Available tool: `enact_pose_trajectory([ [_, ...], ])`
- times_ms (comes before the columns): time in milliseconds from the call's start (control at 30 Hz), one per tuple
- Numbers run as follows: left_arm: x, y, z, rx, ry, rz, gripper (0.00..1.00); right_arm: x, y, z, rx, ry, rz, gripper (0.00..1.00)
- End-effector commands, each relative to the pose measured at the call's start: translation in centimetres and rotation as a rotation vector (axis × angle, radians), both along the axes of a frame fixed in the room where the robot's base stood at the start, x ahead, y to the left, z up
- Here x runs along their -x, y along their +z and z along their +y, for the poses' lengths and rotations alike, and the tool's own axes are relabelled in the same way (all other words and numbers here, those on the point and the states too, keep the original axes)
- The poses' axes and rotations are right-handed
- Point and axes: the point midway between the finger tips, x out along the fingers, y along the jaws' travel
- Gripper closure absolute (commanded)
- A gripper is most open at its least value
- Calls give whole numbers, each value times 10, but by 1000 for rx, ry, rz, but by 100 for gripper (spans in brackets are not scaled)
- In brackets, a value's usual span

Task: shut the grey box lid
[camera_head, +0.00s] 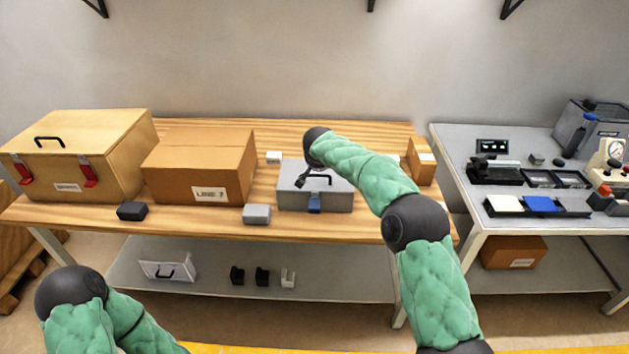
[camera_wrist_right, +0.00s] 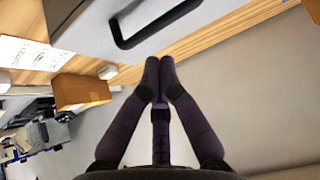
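My left gripper is out of view; only part of that arm shows.
A large wooden box (camera_head: 110,150) with red latches and a cardboard box (camera_head: 200,165) stand left of the grey box. A small grey block (camera_head: 257,214) lies in front at its left. A small carton (camera_head: 420,163) stands to the right. A grey bench (camera_head: 455,150) adjoins at right.

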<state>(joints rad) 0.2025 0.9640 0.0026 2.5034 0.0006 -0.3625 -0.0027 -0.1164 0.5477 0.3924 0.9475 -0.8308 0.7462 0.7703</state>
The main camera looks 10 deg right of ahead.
Motion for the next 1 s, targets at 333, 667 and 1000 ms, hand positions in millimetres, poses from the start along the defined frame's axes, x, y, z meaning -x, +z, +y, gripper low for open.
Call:
enact_pose_trajectory([
  [333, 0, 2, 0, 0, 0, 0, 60, 44, -2, 12, 2, 2, -1, 100],
  [667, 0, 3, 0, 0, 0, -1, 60, 82, -8, 24, 0, 1, -2, 100],
  [1000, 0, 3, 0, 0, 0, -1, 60, 96, -11, 27, 0, 0, -1, 100],
])
